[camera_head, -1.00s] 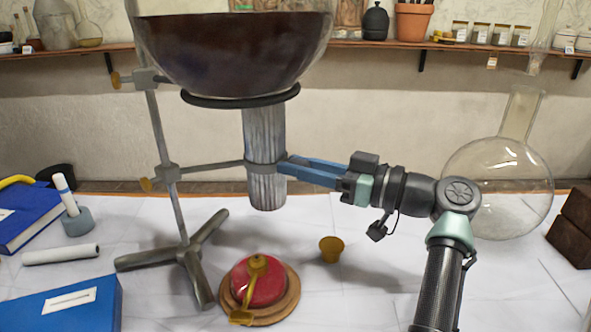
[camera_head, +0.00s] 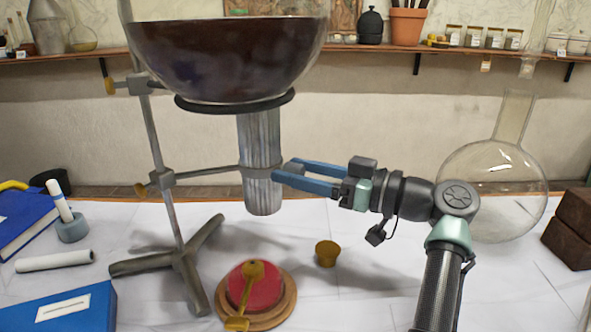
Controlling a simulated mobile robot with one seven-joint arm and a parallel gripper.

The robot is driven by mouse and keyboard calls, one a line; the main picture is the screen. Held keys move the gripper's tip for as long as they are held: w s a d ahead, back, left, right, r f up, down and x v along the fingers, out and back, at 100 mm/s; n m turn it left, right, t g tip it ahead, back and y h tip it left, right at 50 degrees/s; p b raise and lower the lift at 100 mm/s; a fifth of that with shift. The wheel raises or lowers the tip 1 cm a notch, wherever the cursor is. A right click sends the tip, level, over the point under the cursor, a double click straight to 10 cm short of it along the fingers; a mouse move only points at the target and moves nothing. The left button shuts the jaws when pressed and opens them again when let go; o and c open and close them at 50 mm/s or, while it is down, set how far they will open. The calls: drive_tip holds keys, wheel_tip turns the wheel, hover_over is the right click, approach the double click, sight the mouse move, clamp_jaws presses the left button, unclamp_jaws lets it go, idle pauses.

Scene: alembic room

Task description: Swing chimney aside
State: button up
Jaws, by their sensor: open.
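The chimney (camera_head: 260,150) is a grey, ribbed metal tube. It hangs upright under a large glass bowl of dark liquid (camera_head: 225,55), on an arm from the metal stand (camera_head: 165,180). Below it, a red burner (camera_head: 258,288) with a brass top sits on a round wooden base. My gripper (camera_head: 282,172) has two blue fingers and is open. Its fingertips are at the right side of the chimney, around a small grey piece there; I cannot tell whether they touch it.
A small brass cap (camera_head: 327,253) stands on the table right of the burner. A round glass flask (camera_head: 492,185) and brown blocks (camera_head: 570,230) are at the right. Blue books (camera_head: 65,308) and a white tube (camera_head: 54,261) lie left. A shelf (camera_head: 470,50) runs along the wall.

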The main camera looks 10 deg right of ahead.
drive_tip(key=v, duration=0.7)
drive_tip(key=shift+p, duration=0.45)
